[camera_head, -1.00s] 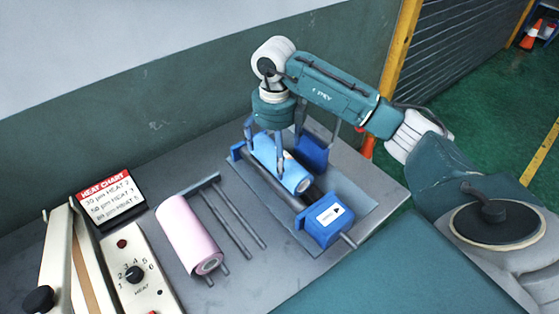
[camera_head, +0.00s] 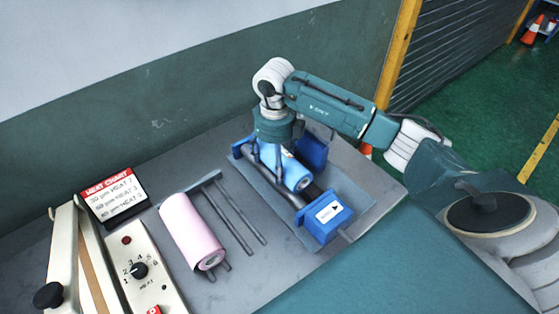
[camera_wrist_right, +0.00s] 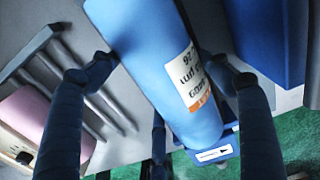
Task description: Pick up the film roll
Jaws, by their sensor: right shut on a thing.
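The blue film roll (camera_head: 294,176) with a white and orange label lies along the dark rollers between the blue end blocks. My right gripper (camera_head: 274,158) is low over its far half, pointing down. In the right wrist view my right gripper (camera_wrist_right: 160,72) has one finger on each side of the blue film roll (camera_wrist_right: 150,50) and is shut on it. I cannot tell any gap between roll and rollers. My left gripper is not in view.
A blue block with an arrow label (camera_head: 328,216) stands at the near end, another blue block (camera_head: 313,150) behind the roll. A heat chart (camera_head: 112,197) and a heat control panel (camera_head: 140,268) are at left. Bare table lies between rack and rollers.

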